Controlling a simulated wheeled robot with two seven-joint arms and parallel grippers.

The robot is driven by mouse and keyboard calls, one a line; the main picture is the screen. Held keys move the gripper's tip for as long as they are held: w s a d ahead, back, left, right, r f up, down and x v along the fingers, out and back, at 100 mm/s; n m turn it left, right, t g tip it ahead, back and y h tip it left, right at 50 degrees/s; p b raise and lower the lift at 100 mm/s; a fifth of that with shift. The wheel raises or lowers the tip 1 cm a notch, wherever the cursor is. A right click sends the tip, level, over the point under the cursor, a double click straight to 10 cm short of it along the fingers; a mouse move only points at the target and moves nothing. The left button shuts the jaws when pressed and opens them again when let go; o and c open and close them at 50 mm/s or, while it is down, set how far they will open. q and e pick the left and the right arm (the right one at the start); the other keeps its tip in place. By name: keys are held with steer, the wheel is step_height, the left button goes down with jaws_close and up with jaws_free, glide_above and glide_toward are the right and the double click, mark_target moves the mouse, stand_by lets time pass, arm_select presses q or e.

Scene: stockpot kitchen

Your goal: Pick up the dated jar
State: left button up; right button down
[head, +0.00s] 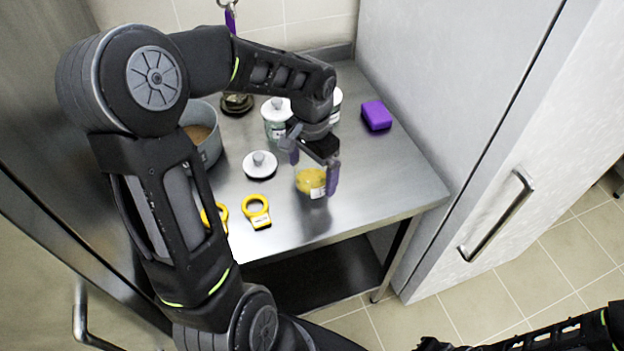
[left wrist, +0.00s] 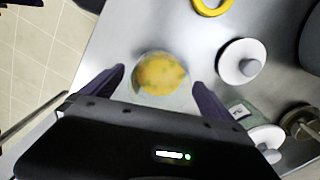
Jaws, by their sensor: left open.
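A glass jar with yellow contents and a small white label (head: 311,183) stands without a lid near the front of the steel table. The label's writing is too small to read, so I cannot tell a date. My left gripper (head: 313,163) is open above this jar, pointing down. In the left wrist view the jar (left wrist: 161,75) shows from above, between the two spread fingers (left wrist: 160,80). I cannot tell whether either finger touches it. Two white-lidded jars stand behind: one labelled (head: 275,119), the other (head: 336,103) partly hidden by my arm.
A loose white lid (head: 260,165) lies left of the yellow jar. Yellow ring-handled items (head: 257,212) lie nearer the front left. A grey pot (head: 207,145) stands at the left, partly behind my arm. A purple block (head: 376,115) lies back right; the table's right front is clear.

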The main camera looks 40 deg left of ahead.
arm_select(q)
steer(key=shift+c, duration=0.2)
steer(key=c, duration=2)
